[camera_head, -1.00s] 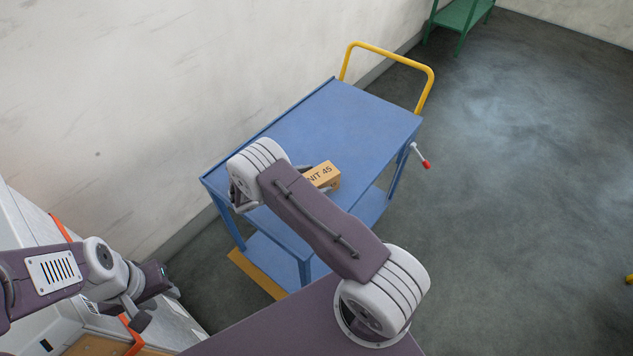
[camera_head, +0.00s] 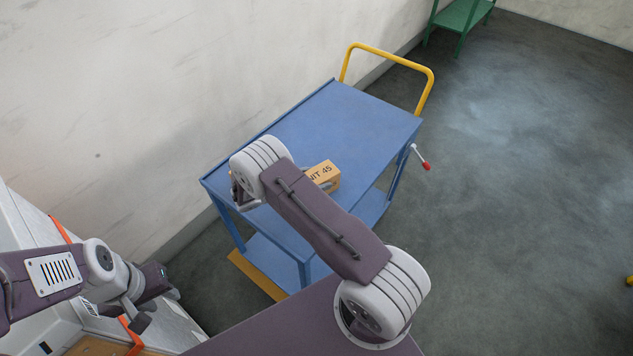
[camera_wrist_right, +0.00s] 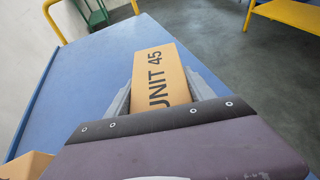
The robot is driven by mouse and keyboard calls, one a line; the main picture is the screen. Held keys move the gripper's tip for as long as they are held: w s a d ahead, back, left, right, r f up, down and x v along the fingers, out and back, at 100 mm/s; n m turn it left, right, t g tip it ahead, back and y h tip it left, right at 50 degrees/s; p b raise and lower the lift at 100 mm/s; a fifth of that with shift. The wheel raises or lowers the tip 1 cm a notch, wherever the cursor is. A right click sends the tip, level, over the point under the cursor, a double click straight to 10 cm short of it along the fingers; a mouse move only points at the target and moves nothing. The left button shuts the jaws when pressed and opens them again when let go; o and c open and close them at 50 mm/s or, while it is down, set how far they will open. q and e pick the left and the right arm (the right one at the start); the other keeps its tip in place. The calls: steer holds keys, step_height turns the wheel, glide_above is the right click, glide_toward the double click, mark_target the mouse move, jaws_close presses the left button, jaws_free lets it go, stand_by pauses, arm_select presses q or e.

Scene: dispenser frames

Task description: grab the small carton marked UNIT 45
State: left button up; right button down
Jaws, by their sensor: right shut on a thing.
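The small carton marked UNIT 45 (camera_head: 324,173) is a tan box at the near right part of the blue cart's top. In the right wrist view the carton (camera_wrist_right: 160,72) stands between both grey fingers, with its black lettering facing the camera. My right gripper (camera_wrist_right: 162,94) is shut on it. I cannot tell whether the carton touches the cart top. In the head view my right arm hides part of the carton and most of that gripper. My left gripper (camera_head: 147,300) is at the lower left, away from the cart; its opening is unclear.
The blue cart (camera_head: 350,120) has a yellow handle (camera_head: 392,58) and a red-tipped lever (camera_head: 424,163) on its right. Another tan box (camera_wrist_right: 24,166) shows at the wrist view's lower left. A wall runs behind the cart; the floor to the right is open.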

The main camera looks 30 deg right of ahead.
mark_target(328, 170)
step_height(328, 170, up, 4)
steer(key=shift+s+f, duration=0.15)
steer(key=shift+f, duration=0.1)
steer(key=s+d+r, duration=0.4)
steer(key=s+r, duration=0.2)
steer(key=s, duration=0.4)
steer(key=shift+s+d+r+b, duration=0.15)
steer(key=shift+s+r+b, duration=0.15)
steer(key=shift+s, duration=0.05)
